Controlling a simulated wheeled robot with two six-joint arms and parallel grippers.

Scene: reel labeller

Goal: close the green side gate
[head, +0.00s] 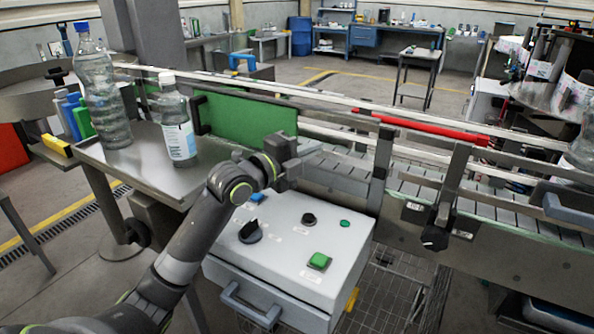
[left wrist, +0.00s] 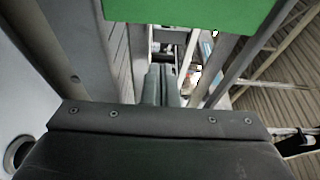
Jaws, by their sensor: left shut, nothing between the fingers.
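The green side gate (head: 245,120) is a flat upright panel on the near side of the conveyor, left of the middle in the head view. A dark handle or bracket (head: 200,115) is at its left end. My left gripper (head: 292,168) is at the gate's lower right end, with its fingers shut and nothing between them. In the left wrist view the shut fingers (left wrist: 162,84) point along the conveyor, and the green panel (left wrist: 195,14) is just beyond and above them. I cannot tell whether they touch it. My right gripper is not in view.
A control box (head: 285,250) with knobs and a green button lies below my left arm. A clear bottle (head: 102,95) and a labelled bottle (head: 178,125) stand on a metal shelf (head: 150,165) at left. The conveyor (head: 410,180) and a red rail (head: 430,129) run to the right.

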